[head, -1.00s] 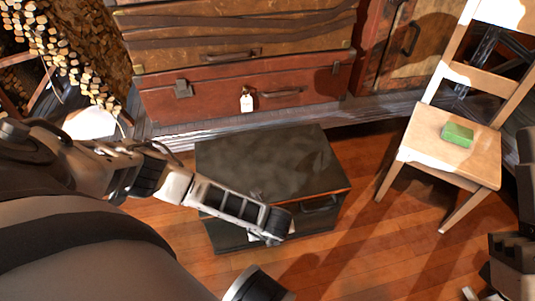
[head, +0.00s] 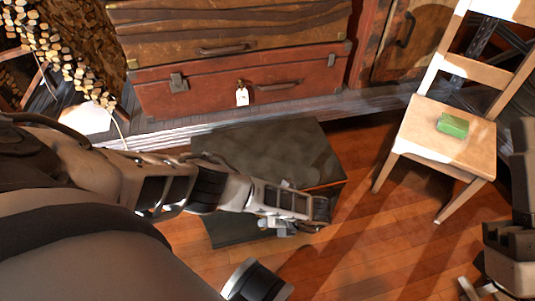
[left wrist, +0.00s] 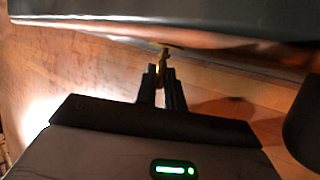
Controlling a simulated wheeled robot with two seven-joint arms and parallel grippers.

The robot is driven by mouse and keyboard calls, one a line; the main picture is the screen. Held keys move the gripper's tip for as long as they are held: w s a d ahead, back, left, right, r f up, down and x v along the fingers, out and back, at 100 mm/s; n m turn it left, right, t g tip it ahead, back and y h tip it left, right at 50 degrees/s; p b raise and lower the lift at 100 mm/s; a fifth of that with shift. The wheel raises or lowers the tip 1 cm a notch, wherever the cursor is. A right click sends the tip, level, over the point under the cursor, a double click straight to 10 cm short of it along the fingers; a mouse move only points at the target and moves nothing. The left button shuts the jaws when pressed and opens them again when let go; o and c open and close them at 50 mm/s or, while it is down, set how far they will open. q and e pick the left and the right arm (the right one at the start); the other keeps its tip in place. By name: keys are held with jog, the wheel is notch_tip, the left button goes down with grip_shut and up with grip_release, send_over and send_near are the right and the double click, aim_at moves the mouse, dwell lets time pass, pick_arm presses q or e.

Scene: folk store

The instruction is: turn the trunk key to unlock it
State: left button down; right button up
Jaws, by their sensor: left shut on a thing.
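The trunk (head: 270,150) is a dark, worn box on the wooden floor, with its lid down. My left arm crosses in front of it and hides much of its front. My left gripper (head: 277,226) is low at the trunk's front face. In the left wrist view, its two dark fingers (left wrist: 162,88) are shut on a small brass-coloured key (left wrist: 163,58). The key points at the underside of the trunk's dark edge (left wrist: 180,24); I cannot tell how deep it sits in the lock. My right gripper (head: 478,288) shows only partly at the lower right; its jaw opening is unclear.
Floor (head: 380,235) between trunk and chair is clear.

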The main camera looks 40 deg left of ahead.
pick_arm(q)
jog(key=shift+g+y, duration=0.3)
